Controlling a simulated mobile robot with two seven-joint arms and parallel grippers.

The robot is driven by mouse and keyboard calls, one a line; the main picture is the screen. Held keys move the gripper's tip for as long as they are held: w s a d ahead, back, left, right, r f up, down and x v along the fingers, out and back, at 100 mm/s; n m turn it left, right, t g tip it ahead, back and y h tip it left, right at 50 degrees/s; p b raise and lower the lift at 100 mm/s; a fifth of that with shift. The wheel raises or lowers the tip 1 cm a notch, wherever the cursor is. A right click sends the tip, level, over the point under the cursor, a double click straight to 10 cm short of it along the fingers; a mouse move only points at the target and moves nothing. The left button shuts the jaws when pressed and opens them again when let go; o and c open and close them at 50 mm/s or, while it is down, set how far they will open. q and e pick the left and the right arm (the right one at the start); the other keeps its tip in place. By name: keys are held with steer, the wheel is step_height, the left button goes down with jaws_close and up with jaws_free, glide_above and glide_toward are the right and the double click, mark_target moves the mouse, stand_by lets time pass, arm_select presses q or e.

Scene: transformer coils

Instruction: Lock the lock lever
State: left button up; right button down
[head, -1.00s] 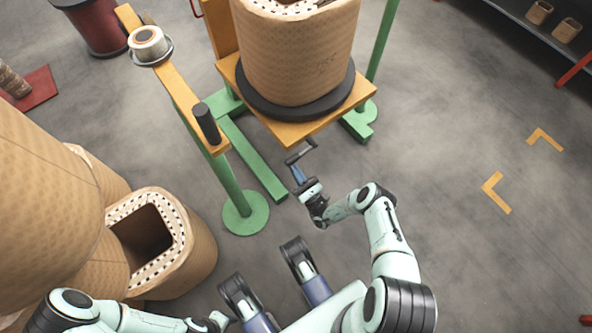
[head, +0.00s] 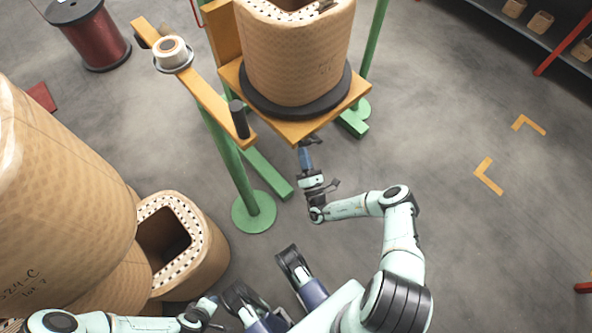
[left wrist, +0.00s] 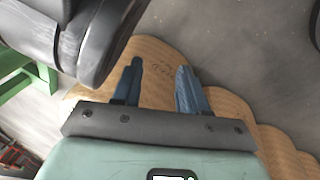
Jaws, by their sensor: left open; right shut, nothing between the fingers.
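A small dark lever-like part (head: 311,139) shows at the front edge of the orange platform (head: 299,131); I take it to be the lock lever, and it is partly hidden. My right gripper (head: 304,148) is shut with nothing between its fingers. Its tips are at or very near this part; I cannot tell if they touch. My left gripper (left wrist: 160,67) is open and empty in the left wrist view, with blue fingers apart and tan coils behind them. In the head view the left arm is low at the left.
A tan coil (head: 294,60) stands on a black disc on the platform. An orange beam (head: 207,95) on a green post (head: 236,170) carries a black upright handle (head: 239,119). Large tan coils (head: 198,245) crowd the left. Grey floor (head: 440,110) is free at the right.

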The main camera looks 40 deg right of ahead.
arm_select(q)
steer(key=w+r+t+p, duration=0.1)
steer(key=w+r+p, duration=0.1)
steer(key=w+r, duration=0.15)
steer(key=s+d+r+m+g+h+p, duration=0.1)
steer(key=s+d+r+g+p, duration=0.2)
steer(key=s, duration=0.7)
step_height(320, 180, up, 3)
steer(key=shift+s+d+r+h+p, duration=0.25)
steer(key=shift+d+p, duration=0.4)
steer(key=shift+p, duration=0.45)
arm_select(e)
steer(key=d+r+m+g+h, duration=0.1)
steer(key=d+r+m+g, duration=0.3)
steer(key=m, duration=0.3)
steer(key=shift+w+d+r+m, duration=0.3)
steer(key=shift+d+r, duration=0.25)
steer(key=shift+r, duration=0.25)
arm_select(q)
steer(key=shift+w, duration=0.1)
arm_select(e)
steer(key=shift+d+r+h, duration=0.1)
steer(key=shift+h, duration=0.3)
